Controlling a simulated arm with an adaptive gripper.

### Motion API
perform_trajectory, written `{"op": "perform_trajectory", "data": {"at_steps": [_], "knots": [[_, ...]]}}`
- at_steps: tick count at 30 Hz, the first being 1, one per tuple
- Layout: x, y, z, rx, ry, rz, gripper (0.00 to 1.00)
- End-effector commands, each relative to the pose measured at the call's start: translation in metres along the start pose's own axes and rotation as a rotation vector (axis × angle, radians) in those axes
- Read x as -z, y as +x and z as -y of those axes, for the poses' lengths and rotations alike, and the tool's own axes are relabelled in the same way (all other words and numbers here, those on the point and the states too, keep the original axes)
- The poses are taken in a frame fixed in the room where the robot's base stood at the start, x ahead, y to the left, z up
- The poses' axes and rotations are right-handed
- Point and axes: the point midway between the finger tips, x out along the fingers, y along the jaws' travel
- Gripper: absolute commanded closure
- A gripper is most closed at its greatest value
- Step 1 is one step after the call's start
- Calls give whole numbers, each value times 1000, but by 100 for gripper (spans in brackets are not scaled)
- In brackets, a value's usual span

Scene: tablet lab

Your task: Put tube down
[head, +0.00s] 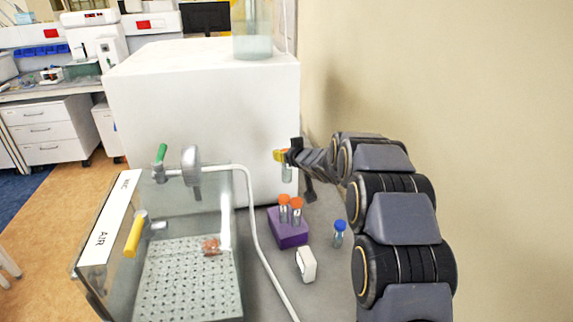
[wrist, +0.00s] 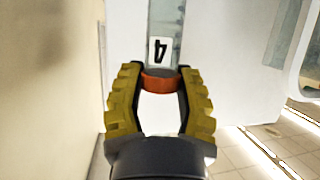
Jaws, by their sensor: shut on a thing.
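My gripper (head: 282,156) is shut on a clear tube (head: 287,174) and holds it in the air in front of the white block, above the purple rack. In the wrist view, the yellow fingers of my gripper (wrist: 160,84) close around the tube's orange-red cap (wrist: 159,83). The clear tube body (wrist: 166,18) extends beyond them, with a white label bearing a "4". The purple rack (head: 289,238) stands on the grey surface below and holds two orange-capped tubes (head: 290,208).
A blue-capped tube (head: 339,234) stands right of the rack. A small white object (head: 306,264) lies in front. A clear vacuum chamber (head: 185,280) with valves and a white hose (head: 255,220) is at left. The large white block (head: 200,110) and a wall bound the space.

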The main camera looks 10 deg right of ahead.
Motion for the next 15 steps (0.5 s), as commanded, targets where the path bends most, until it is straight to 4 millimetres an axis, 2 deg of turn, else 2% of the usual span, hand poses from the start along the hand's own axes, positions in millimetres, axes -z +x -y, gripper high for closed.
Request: {"op": "perform_trajectory", "data": {"at_steps": [3,6,9,15], "knots": [[-6,9,-1,0,0,1,99],[-23,15,-2,-1,3,7,99],[-32,19,-2,0,1,4,99],[-32,19,-2,0,-1,-1,99]]}}
